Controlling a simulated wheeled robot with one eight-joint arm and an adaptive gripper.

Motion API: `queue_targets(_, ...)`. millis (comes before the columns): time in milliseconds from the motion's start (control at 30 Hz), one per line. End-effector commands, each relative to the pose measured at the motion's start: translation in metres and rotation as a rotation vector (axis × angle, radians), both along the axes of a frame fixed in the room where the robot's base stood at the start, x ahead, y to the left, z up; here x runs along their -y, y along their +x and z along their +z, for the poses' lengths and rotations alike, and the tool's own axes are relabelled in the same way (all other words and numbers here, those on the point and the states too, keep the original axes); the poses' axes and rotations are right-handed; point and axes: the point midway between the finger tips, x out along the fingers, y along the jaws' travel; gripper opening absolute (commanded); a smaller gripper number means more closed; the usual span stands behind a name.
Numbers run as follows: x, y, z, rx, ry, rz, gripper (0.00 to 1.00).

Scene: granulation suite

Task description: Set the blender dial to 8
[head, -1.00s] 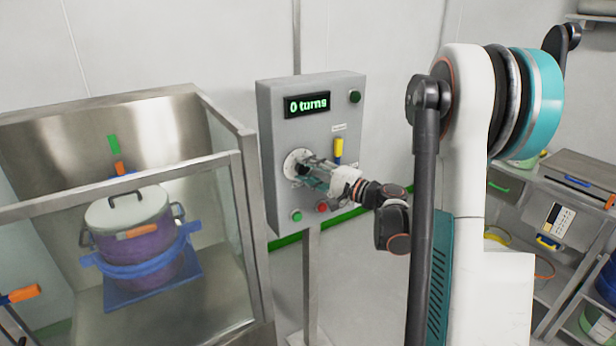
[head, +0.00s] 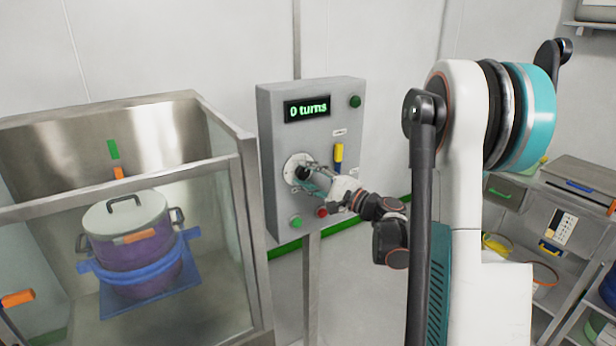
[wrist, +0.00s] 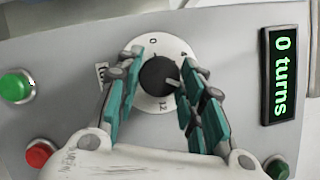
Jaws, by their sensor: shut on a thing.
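The blender dial is a black round knob (wrist: 158,76) on a white numbered disc (wrist: 152,100). In the head view the disc (head: 291,167) sits on the front of the grey control box (head: 275,200). My gripper (wrist: 160,66) has its two teal fingers on either side of the knob, shut on it. In the head view my gripper (head: 308,176) partly covers the dial. The marks 0, 4 and 12 are readable on the disc; the 8 is not visible. A small pale pointer mark seems to face right, near my right finger. The display (head: 307,108) reads "0 turns".
Green (head: 296,222) and red (head: 322,211) buttons sit below the dial, close to my gripper. A yellow-topped switch (head: 339,152) is right of it. A glass-walled enclosure (head: 246,240) with a purple pot (head: 135,240) stands at left. Shelves (head: 560,275) stand at right.

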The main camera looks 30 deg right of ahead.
Motion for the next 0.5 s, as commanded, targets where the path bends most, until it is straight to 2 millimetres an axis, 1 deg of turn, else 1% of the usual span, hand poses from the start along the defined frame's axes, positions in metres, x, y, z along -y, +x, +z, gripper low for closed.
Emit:
queue_targets(33, 0.0002, -0.0002, -0.0006, -0.001, -0.001, -0.001, 0.40)
queue_targets(67, 0.0002, -0.0001, -0.0006, -0.001, -0.001, -0.001, 0.47)
queue_targets(100, 0.0002, -0.0001, -0.0006, -0.001, -0.001, -0.001, 0.56)
queue_targets(500, 0.0015, -0.0028, -0.0007, 0.000, -0.001, -0.001, 0.56)
